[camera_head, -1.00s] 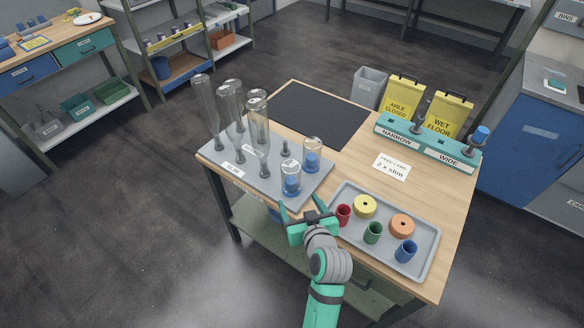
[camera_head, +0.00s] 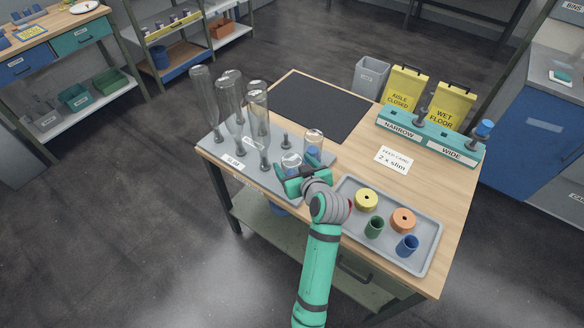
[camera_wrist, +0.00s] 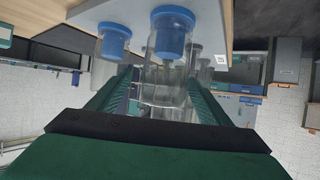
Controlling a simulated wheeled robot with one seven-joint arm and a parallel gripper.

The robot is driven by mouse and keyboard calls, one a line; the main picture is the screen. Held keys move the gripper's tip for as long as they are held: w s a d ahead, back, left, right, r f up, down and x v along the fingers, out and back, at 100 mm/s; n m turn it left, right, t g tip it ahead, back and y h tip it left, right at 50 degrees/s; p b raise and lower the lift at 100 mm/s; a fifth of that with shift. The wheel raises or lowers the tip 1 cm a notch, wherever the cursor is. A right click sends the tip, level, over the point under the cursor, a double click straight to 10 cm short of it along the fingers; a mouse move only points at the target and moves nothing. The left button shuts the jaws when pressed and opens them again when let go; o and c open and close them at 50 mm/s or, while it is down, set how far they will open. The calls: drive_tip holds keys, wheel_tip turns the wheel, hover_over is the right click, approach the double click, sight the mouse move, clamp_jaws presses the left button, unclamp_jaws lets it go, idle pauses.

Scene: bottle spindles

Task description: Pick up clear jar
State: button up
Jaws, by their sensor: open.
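Two short clear jars with blue inside their lower ends stand on the grey spindle board (camera_head: 215,150). The nearer clear jar (camera_head: 291,160) is partly hidden behind my gripper (camera_head: 304,173). The other clear jar (camera_head: 314,138) stands just behind and to its right. In the wrist view, which shows the board at the top, the nearer jar (camera_wrist: 165,92) lies between the open fingers of my gripper (camera_wrist: 160,100). Its blue part (camera_wrist: 172,35) is above. The other jar (camera_wrist: 113,45) is up to the left. I cannot tell whether a finger touches the jar.
Several tall clear bottles (camera_head: 229,92) stand inverted on the board's left. A grey tray (camera_head: 428,258) with coloured cups and rings is at the right front. A black mat (camera_head: 320,108), a card (camera_head: 393,160) and a teal narrow/wide rack (camera_head: 430,137) are farther back.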

drive_tip(key=shift+a+x, duration=0.25)
drive_tip(key=shift+x, duration=1.95)
drive_tip(key=shift+s+a+f, duration=0.1)
drive_tip(key=shift+s, duration=0.15)
drive_tip(key=c, duration=1.3)
drive_tip(key=shift+r, duration=0.2)
wheel_tip(320, 180, up, 28)
drive_tip(key=shift+f, duration=0.15)
